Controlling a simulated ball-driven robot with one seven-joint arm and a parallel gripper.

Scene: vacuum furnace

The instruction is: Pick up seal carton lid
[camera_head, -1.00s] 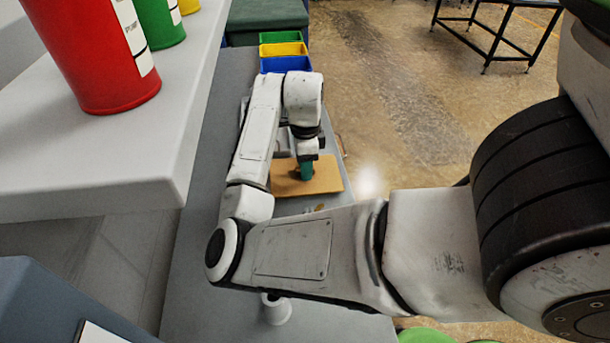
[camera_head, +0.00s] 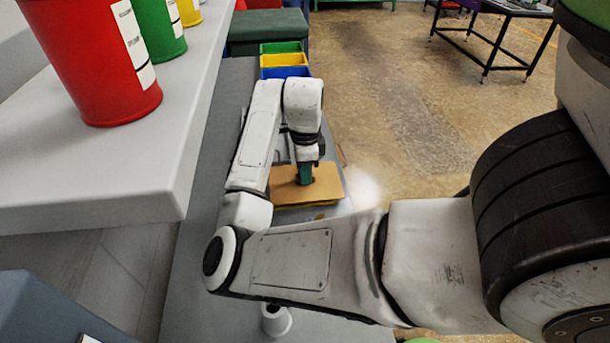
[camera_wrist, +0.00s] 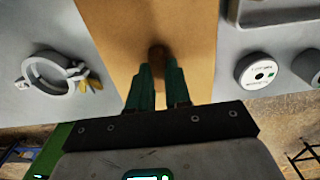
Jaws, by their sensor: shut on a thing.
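The seal carton lid (camera_head: 285,187) is a flat tan board on the grey bench, beyond my forearm in the head view. A yellowish strip shows under its near edge; I cannot tell whether the lid is clear of what is below. In the wrist view the tan lid (camera_wrist: 190,25) fills the middle, with a small brown knob (camera_wrist: 157,52) at the fingertips. My gripper (camera_wrist: 157,72), with green fingers, points down and is shut on the knob. It also shows in the head view (camera_head: 305,174), over the lid's middle. The fingers partly hide the knob.
A ring clamp (camera_wrist: 45,75) lies left of the lid and a white labelled disc (camera_wrist: 257,71) right of it in the wrist view. Green, yellow and blue bins (camera_head: 285,72) stand behind. A shelf (camera_head: 100,180) with red, green and yellow containers is at left.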

